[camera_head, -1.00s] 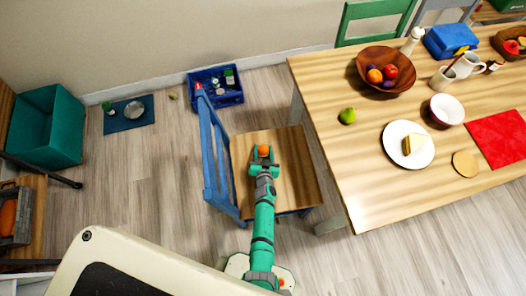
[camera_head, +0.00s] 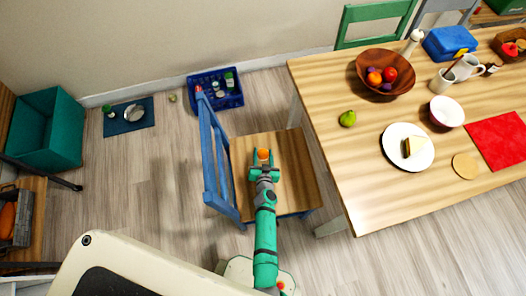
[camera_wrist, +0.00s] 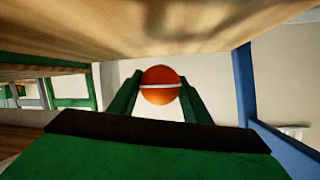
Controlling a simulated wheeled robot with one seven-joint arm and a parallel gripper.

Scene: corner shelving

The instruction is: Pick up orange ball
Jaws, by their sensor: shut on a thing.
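The orange ball (camera_head: 263,154) is between the fingers of my gripper (camera_head: 262,157), over the wooden seat of the blue chair (camera_head: 290,180) in the head view. In the wrist view the ball (camera_wrist: 161,86) is orange with a pale band around it. The two green fingers of my gripper (camera_wrist: 161,97) stand at its left and right sides, shut on it. The exact gap between ball and seat is hard to tell.
The chair's blue backrest (camera_head: 212,155) rises left of my arm. A blue crate (camera_head: 215,103) is on the floor behind.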

